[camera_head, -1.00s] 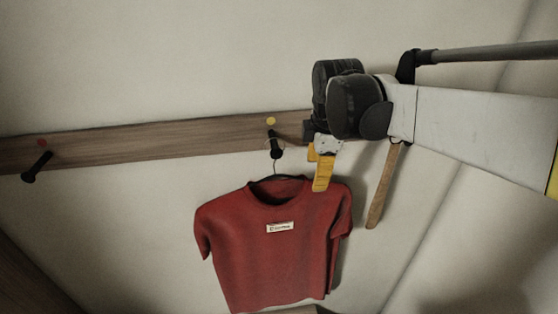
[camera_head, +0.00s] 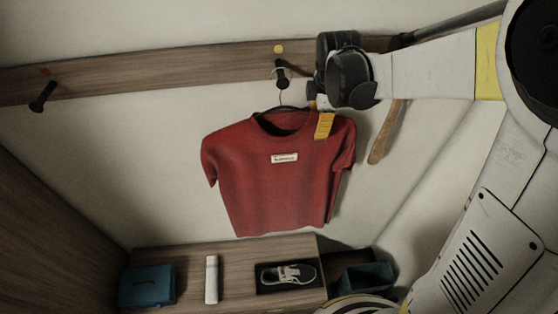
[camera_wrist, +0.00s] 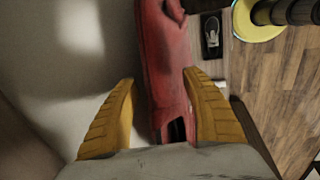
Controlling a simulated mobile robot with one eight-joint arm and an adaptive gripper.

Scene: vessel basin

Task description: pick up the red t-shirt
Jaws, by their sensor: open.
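The red t-shirt (camera_head: 270,185) hangs on a hanger from a black peg (camera_head: 282,75) on the wooden wall rail. It has a small white label on its chest. My gripper (camera_head: 322,120) is at the shirt's right shoulder, with a yellow finger in front of the cloth. In the wrist view the red t-shirt (camera_wrist: 168,75) runs between the two yellow fingers of my gripper (camera_wrist: 160,95), which are apart. The cloth lies nearer the right finger; I cannot tell whether it touches. The other finger is mostly hidden in the head view.
Another black peg (camera_head: 42,92) is at the left. A wooden handle (camera_head: 386,135) hangs right of the shirt.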

